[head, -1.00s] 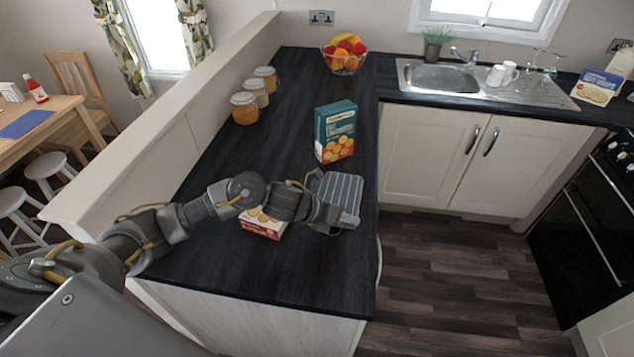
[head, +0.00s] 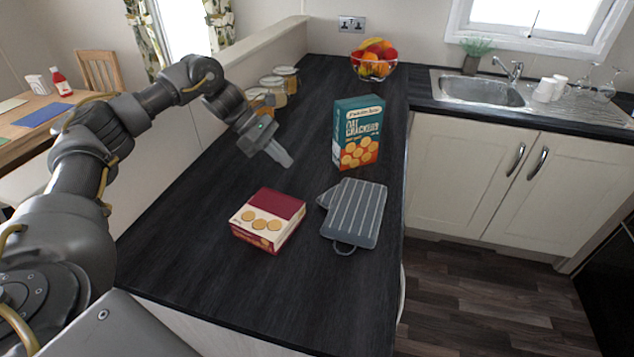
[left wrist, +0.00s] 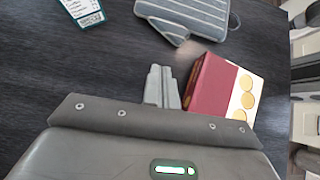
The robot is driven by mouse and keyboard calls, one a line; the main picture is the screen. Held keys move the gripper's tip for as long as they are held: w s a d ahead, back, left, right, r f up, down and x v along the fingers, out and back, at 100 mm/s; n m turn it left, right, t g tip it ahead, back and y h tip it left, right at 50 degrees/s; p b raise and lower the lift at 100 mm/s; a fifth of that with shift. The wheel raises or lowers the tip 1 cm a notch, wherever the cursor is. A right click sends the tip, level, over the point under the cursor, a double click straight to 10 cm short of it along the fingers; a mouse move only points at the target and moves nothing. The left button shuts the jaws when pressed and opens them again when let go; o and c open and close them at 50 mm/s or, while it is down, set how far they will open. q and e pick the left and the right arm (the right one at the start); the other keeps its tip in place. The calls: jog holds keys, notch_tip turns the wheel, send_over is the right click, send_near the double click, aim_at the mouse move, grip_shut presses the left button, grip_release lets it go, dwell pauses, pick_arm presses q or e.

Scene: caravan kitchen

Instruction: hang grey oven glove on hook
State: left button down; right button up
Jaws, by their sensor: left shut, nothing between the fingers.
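The grey striped oven glove (head: 357,212) lies flat on the dark worktop, near its right edge, with a dark loop at its near end. It also shows at the top of the left wrist view (left wrist: 192,14). My left gripper (head: 284,160) is shut and empty above the worktop, to the left of the glove and apart from it. Its closed fingers also show in the left wrist view (left wrist: 161,88). No hook shows in these frames. My right gripper is not in view.
A red cracker box (head: 268,220) lies left of the glove. A teal cracker box (head: 357,134) stands behind it. Jars (head: 287,78) line the left side and a fruit bowl (head: 373,62) stands at the back. The near worktop (head: 300,300) is clear.

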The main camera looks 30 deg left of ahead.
aim_at(365, 195)
pick_arm(q)
jog(key=shift+w+d+f, duration=0.15)
jog(key=shift+d+f, duration=0.15)
jog(key=p+x, duration=0.3)
jog(key=x, duration=0.6)
jog(key=shift+d+f, duration=0.1)
jog(key=shift+d, duration=0.05)
jog(key=shift+w+d+p, duration=0.15)
jog(key=shift+d+p, duration=0.15)
jog(key=shift+d, duration=0.25)
jog(key=shift+w+d+p, duration=0.15)
jog(key=shift+d+p, duration=0.15)
jog(key=shift+d, duration=0.3)
jog(key=shift+w+d, duration=0.2)
jog(key=shift+d, duration=0.45)
jog(key=d+b, duration=0.2)
jog(key=d, duration=0.1)
jog(key=w+d+b, duration=0.1)
jog(key=d, duration=0.2)
jog(key=w+d+b, duration=0.1)
jog(key=d+b, duration=0.1)
jog(key=d, duration=0.1)
jog(key=shift+w+d+f+b, duration=0.1)
jog(key=shift+w+f+b, duration=0.05)
jog(key=shift+b, duration=0.2)
jog(key=shift+d, duration=0.15)
